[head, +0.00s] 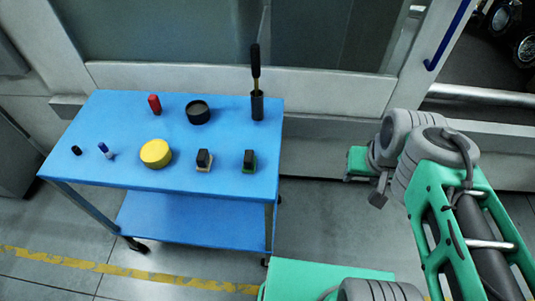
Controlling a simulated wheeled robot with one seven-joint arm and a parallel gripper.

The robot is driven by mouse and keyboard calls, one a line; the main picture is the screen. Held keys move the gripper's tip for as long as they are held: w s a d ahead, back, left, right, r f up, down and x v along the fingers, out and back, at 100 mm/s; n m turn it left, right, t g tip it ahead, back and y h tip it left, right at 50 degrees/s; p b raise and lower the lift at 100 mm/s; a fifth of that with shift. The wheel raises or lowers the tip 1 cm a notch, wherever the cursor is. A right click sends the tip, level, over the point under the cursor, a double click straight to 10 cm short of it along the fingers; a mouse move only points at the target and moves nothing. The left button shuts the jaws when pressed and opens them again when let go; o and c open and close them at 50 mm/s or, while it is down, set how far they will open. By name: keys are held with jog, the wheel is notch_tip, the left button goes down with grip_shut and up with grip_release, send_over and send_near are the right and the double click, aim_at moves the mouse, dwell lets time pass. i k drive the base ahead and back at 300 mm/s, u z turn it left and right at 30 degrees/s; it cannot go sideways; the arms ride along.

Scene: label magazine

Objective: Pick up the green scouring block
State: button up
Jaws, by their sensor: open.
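The green scouring block (249,167) stands upright near the front right corner of the blue cart top, with a dark upper part and a green base. A similar block with a dark top and a beige base (204,161) stands just left of it. My gripper (378,197) shows small and partly hidden at the end of my arm, well to the right of the cart. It is open and apart from everything on the cart; its fingers are hard to make out.
The blue cart (225,112) also holds a yellow round thing (155,153), a dark round container (198,112), a red item (154,104), a blue-and-white item (105,150), a small black item (76,150) and a tall black-handled tool in a holder (257,105).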

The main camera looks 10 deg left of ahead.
aim_at(250, 159)
jog(key=z, duration=0.2)
jog(key=k, duration=0.75)
jog(key=u, duration=0.9)
jog(key=i, duration=1)
jog(key=u, duration=0.4)
jog(key=k, duration=0.55)
jog(key=u, duration=1)
jog(key=i, duration=0.85)
jog(key=z, duration=0.35)
